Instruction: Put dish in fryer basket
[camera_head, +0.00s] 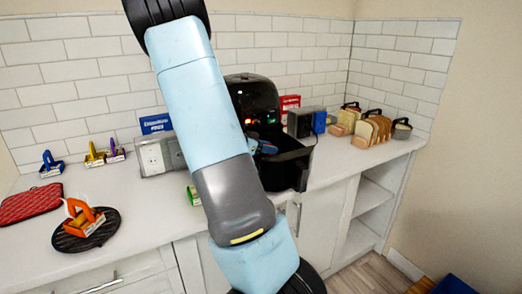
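A black air fryer (250,98) with lit red and green lights stands against the tiled back wall. Its dark basket (289,167) is pulled out toward the front edge of the counter. My arm crosses in front and hides the left part of the fryer and basket. A small blue-grey shape (264,147) shows at the basket's back left; I cannot tell what it is. A black round plate (68,241) lies at the left front with an orange-and-white item (83,220) on it. I cannot tell which thing is the dish. My gripper cannot be made out.
A red patterned mat (30,204) lies at far left. Several small colored clip-like items (95,158) stand along the back wall. A grey box (155,157) stands left of the fryer. Bread-like slices (368,131) and jars stand at right. The counter's left-middle is free.

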